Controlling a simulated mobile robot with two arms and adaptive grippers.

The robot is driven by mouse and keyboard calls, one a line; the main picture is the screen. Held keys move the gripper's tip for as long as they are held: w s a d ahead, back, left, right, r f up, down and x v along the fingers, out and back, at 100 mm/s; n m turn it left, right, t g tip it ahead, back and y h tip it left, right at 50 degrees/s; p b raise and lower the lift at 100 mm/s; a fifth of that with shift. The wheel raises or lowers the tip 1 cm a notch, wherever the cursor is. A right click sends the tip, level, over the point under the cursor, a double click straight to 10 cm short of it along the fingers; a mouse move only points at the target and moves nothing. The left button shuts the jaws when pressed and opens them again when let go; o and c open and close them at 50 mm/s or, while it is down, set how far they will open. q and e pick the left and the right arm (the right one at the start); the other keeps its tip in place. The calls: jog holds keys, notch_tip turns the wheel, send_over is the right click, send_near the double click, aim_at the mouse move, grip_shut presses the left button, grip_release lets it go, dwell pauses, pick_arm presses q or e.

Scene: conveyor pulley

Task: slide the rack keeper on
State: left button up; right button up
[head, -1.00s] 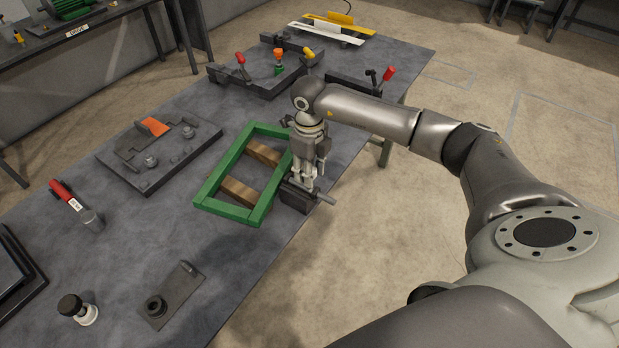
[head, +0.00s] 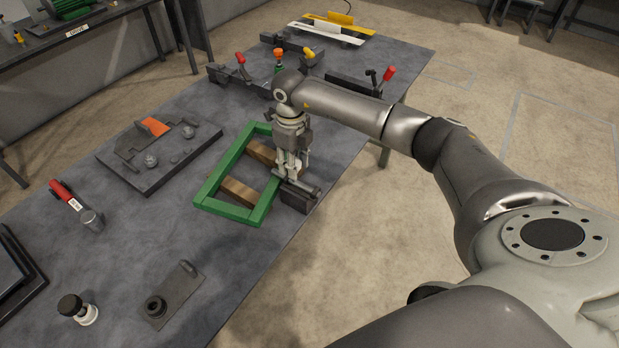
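A green rectangular frame (head: 210,192) with two wooden blocks (head: 238,191) inside lies on the grey table. My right gripper (head: 288,174) points down at the frame's right side and hides part of that side. Its fingers appear shut on a dark grey bar (head: 309,187), which looks like the rack keeper. The bar lies crosswise close to the frame's right rail, above or against a dark block (head: 294,203). I cannot tell whether the bar touches the rail. My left gripper is out of view.
A dark fixture plate (head: 125,166) with an orange part lies left of the frame. A red-handled tool (head: 68,194), a flat bracket (head: 172,295) and a black-topped knob (head: 72,306) lie nearer. Clamps with coloured handles (head: 240,60) stand farther back. The table's right edge is close.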

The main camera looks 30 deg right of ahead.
jog(key=o, duration=0.4)
jog(key=shift+r, duration=0.1)
jog(key=shift+r+p, duration=2.1)
jog(key=shift+r, duration=1.35)
